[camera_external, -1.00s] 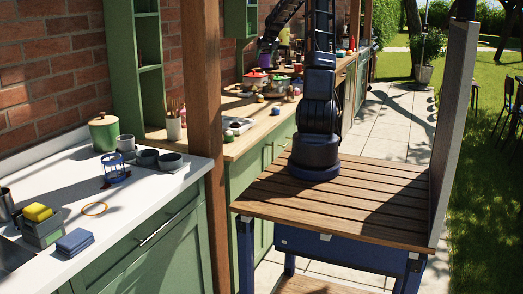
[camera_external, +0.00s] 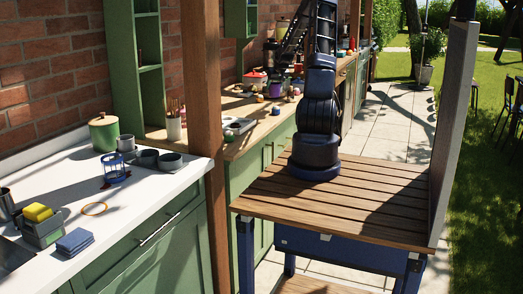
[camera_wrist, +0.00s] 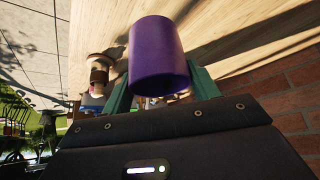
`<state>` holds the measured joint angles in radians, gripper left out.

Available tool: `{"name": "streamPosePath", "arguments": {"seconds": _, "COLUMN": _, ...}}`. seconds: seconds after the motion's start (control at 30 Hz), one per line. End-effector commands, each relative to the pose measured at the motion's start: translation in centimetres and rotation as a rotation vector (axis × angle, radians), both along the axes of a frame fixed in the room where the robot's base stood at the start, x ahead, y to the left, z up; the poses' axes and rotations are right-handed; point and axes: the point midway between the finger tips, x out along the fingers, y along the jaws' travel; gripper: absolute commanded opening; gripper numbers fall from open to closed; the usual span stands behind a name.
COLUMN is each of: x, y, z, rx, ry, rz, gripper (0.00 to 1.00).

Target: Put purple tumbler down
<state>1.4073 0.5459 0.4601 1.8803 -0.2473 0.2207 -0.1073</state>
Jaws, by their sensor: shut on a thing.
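The purple tumbler (camera_wrist: 160,58) is large in the middle of the wrist view, between the two green fingers of my gripper (camera_wrist: 160,88). My gripper is shut on it. In the external view the tumbler (camera_external: 280,89) shows as a small purple patch among pots on the far wooden counter (camera_external: 243,146), below my dark arm. I cannot tell whether its base touches the counter. The wooden surface fills the upper part of the wrist view, and the tumbler covers what is directly behind it.
A red-lidded pot (camera_external: 254,80) stands left of the tumbler, and several small balls and jars lie close in front. The brick wall (camera_external: 45,60) borders the counters.

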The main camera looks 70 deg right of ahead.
Motion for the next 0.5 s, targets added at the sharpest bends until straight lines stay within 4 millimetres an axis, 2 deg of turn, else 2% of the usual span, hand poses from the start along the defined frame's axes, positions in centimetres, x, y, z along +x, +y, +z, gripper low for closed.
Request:
{"name": "streamPosePath", "arguments": {"seconds": 0.1, "x": 0.0, "y": 0.0, "z": -2.0, "rx": 0.001, "ry": 0.0, "rz": 0.001, "gripper": 0.37}}
{"name": "streamPosePath", "arguments": {"seconds": 0.37, "x": 0.0, "y": 0.0, "z": -3.5, "rx": 0.0, "ry": 0.0, "rz": 0.0, "gripper": 0.37}}
{"name": "streamPosePath", "arguments": {"seconds": 0.5, "x": 0.1, "y": 0.1, "z": -5.1, "rx": 0.002, "ry": 0.001, "rz": 0.001, "gripper": 0.37}}
